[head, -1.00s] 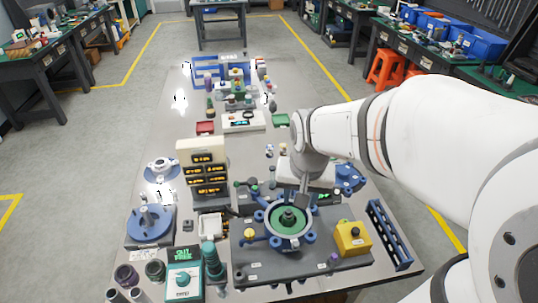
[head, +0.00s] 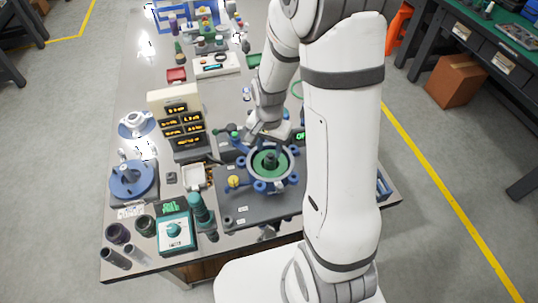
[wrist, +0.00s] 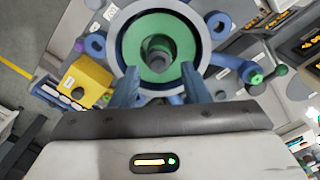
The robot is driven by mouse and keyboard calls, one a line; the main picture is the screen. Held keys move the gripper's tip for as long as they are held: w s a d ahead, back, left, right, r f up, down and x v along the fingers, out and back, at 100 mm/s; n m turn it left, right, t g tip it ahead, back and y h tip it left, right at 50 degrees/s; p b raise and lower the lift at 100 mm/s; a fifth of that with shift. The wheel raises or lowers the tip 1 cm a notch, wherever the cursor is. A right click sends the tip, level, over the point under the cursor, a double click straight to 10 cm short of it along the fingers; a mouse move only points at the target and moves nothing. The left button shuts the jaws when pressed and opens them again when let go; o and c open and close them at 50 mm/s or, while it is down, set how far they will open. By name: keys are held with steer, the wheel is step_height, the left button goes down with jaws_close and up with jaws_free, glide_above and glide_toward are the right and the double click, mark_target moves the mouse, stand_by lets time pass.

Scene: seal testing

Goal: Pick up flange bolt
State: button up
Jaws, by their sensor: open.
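My gripper (wrist: 160,82) is open and empty in the wrist view, its two blue-grey fingers spread in front of the round test fixture. The fixture's pale ring (wrist: 203,22) surrounds a green disc (wrist: 130,42) with a dark round piece at its centre. Blue clamps (wrist: 217,23) stand around the ring. In the head view the fixture (head: 270,163) sits on a dark base plate (head: 275,205), with my gripper just behind and above it. I cannot single out the flange bolt with certainty; small parts lie in a white tray (head: 197,178) left of the fixture.
A display tower (head: 180,120), a blue round stand (head: 132,180) and a teal control box (head: 175,232) stand left of the fixture. A yellow box (wrist: 87,80) is beside it in the wrist view. My arm hides the table's right side in the head view.

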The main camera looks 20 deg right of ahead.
mark_target(270, 155)
steer(key=shift+s+d+f, duration=0.1)
steer(key=shift+f, duration=1.65)
steer(key=c, duration=0.8)
